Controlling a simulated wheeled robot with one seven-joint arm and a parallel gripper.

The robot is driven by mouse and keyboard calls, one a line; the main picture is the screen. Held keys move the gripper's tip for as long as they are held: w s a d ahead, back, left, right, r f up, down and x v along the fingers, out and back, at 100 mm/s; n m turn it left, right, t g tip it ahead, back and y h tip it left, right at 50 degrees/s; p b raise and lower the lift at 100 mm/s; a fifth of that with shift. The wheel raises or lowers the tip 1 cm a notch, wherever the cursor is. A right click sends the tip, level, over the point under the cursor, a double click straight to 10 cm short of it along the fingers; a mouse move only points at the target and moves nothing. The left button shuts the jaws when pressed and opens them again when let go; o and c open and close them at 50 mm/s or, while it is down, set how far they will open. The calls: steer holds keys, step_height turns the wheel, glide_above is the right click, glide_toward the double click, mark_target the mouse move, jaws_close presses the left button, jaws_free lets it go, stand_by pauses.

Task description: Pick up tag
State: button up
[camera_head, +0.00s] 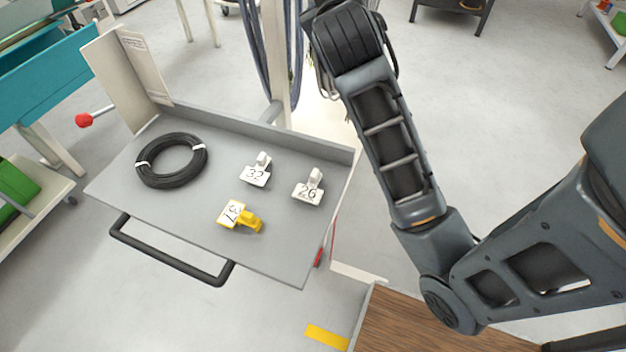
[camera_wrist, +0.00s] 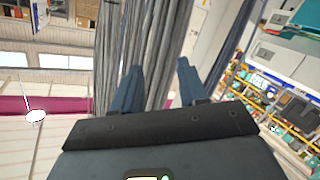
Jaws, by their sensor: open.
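Three tags lie on a grey tray. A white tag marked 32 (camera_head: 256,173) is near the middle. A white tag marked 26 (camera_head: 308,190) is to its right. A yellow tag (camera_head: 236,215), its number seen turned and hard to read, lies nearer the tray's front edge. My gripper (camera_wrist: 158,88) shows in the wrist view with its two blue fingers apart and nothing between them. It points away from the tray, toward hanging grey cables, and no tag shows in that view. In the head view my arm rises right of the tray and the gripper is not visible.
The tray (camera_head: 190,218) also bears a coil of black cable (camera_head: 171,160) at its left. A black handle (camera_head: 170,262) juts from its front. Cables (camera_head: 262,50) hang behind it by a post. A wooden surface (camera_head: 420,325) is at the lower right.

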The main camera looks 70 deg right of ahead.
steer(key=s+d+f+m+g+y+b, duration=0.1)
steer(key=s+d+f+m+g+y, duration=0.1)
steer(key=s+f+m+g, duration=0.25)
steer(key=m+g+y+b, duration=0.3)
steer(key=m+y, duration=0.3)
steer(key=y, duration=0.6)
glide_above(314, 174)
steer(key=f, duration=0.8)
steer(key=d+f, duration=0.1)
steer(key=f, duration=0.4)
steer(key=shift+w, duration=0.4)
steer(key=shift+a+f, duration=0.2)
steer(key=shift+f, duration=0.4)
steer(key=shift+a+f, duration=0.2)
steer(key=shift+f, duration=0.35)
steer(key=f, duration=0.5)
steer(key=shift+s+f, duration=0.3)
steer(key=shift+s, duration=0.05)
jaws_close()
